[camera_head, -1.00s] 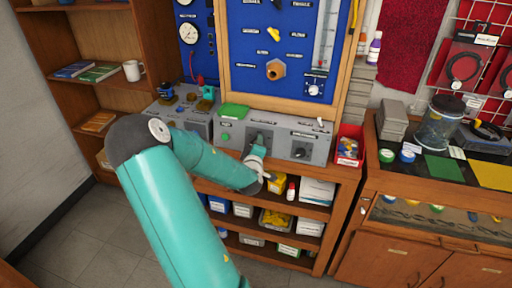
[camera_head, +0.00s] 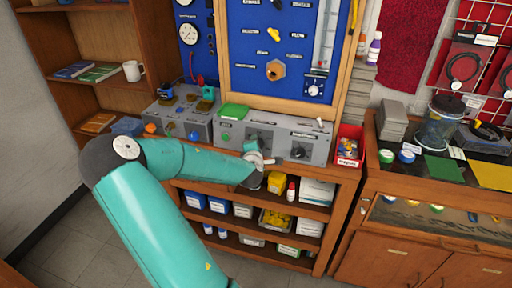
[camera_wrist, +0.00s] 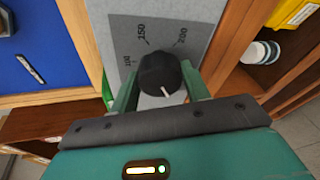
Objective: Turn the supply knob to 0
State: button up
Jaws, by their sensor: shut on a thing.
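In the wrist view a round black knob (camera_wrist: 160,74) with a white pointer line sits on a grey plate marked 100, 150 and 200. Its line points down in the picture, towards my gripper and away from those numbers. My gripper (camera_wrist: 160,92) has a green finger on each side of the knob and is shut on it. In the head view my gripper (camera_head: 265,160) is at the lower front of the grey control box (camera_head: 318,143). Dark dials show behind it (camera_head: 254,137) and to its right (camera_head: 299,152). Their labels are too small to read.
A green item (camera_head: 234,112) lies on the control box. A second grey box (camera_head: 175,118) stands left of it, and a red bin (camera_head: 348,147) right. Shelves with bins (camera_head: 275,219) lie below. The blue tool board (camera_head: 280,50) rises behind.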

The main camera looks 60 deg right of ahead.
dwell(0.4)
jog(key=o, duration=1)
jog(key=v, duration=1.3)
jog(key=shift+s+a+r, duration=0.1)
jog(key=shift+a, duration=0.3)
